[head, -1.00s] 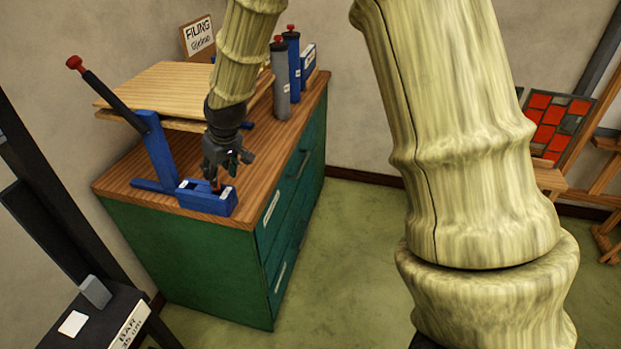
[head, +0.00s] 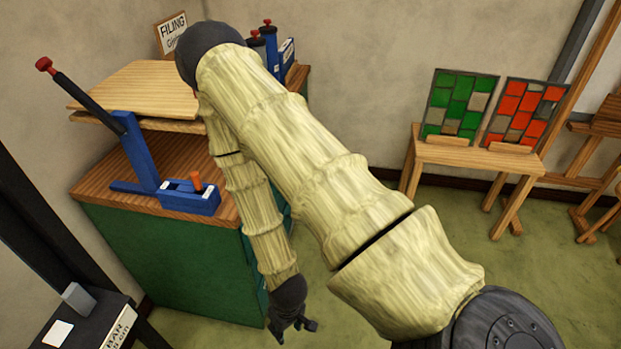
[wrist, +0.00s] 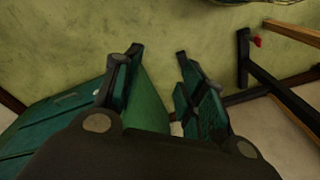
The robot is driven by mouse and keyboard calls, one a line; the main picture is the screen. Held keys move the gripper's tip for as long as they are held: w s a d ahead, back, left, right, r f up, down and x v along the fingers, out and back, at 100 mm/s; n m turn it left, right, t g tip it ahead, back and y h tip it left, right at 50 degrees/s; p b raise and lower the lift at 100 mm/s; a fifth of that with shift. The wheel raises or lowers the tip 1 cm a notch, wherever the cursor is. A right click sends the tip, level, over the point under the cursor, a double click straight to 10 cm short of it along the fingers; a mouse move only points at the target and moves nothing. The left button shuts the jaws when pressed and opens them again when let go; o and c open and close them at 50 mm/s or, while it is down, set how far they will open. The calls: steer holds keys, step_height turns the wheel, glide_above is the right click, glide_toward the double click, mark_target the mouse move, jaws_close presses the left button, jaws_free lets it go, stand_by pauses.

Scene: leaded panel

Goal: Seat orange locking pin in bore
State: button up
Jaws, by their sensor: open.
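The orange locking pin (head: 196,181) stands upright in the blue block (head: 190,199) at the front corner of the wooden cabinet top. Its lower part is inside the block, so its depth in the bore is hidden. A blue lever frame (head: 156,152) with a black, red-tipped handle stands beside the block. My gripper (head: 295,326) hangs low in front of the cabinet, well away from the pin and empty. In the wrist view its two fingers (wrist: 157,75) are spread apart with nothing between them; the pin is not in that view.
The green cabinet (head: 165,260) carries stacked boards (head: 135,92) and blue tubes (head: 272,50) at the back. A wooden bench (head: 470,162) with a green panel and a red panel stands at the right. A black stand (head: 85,320) is at lower left. Open floor lies between.

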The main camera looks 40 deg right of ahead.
steer(key=s+f, duration=0.2)
steer(key=s, duration=0.7)
steer(key=shift+s+d+f+g+h, duration=0.2)
steer(key=shift+s+f+g+h, duration=0.1)
steer(key=shift+g, duration=0.1)
stand_by(0.4)
